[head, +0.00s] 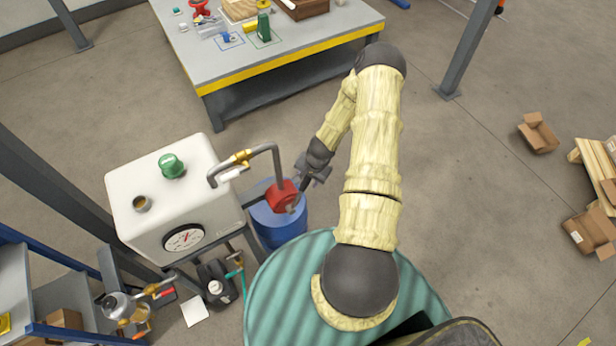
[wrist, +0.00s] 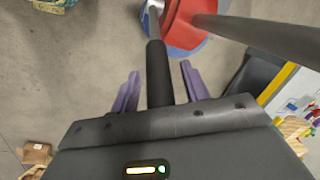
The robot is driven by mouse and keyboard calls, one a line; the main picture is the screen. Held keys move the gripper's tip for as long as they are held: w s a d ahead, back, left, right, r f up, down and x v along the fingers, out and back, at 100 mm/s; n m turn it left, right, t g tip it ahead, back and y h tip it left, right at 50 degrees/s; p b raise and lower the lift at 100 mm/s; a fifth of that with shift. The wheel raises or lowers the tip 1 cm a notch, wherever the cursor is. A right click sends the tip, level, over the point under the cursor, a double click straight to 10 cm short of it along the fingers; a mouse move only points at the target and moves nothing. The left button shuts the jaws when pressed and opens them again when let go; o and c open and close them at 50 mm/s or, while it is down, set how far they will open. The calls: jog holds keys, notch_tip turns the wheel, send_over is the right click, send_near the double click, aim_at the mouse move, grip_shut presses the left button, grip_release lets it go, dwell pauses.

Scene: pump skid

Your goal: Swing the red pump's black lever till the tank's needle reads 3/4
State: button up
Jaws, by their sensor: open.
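The red pump (head: 283,196) sits on top of a blue drum, beside the white tank (head: 165,200). It also shows at the top of the wrist view (wrist: 183,25). Its black lever (wrist: 158,62) runs from the pump toward my palm, between the two purple fingers. My gripper (head: 314,170) is open around the lever, with a gap on each side. The tank's round dial (head: 184,238) faces the camera. Its red needle points up and slightly right; the marks are too small to read surely.
The blue drum (head: 272,228) stands under the pump. A bent grey pipe (head: 262,149) links the tank top and pump. A workbench (head: 270,60) stands behind. A blue-framed shelf (head: 60,325) is at lower left. Open floor lies right, with cardboard boxes (head: 540,133) at far right.

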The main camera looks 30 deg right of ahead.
jog(key=shift+c, duration=0.5)
grip_shut()
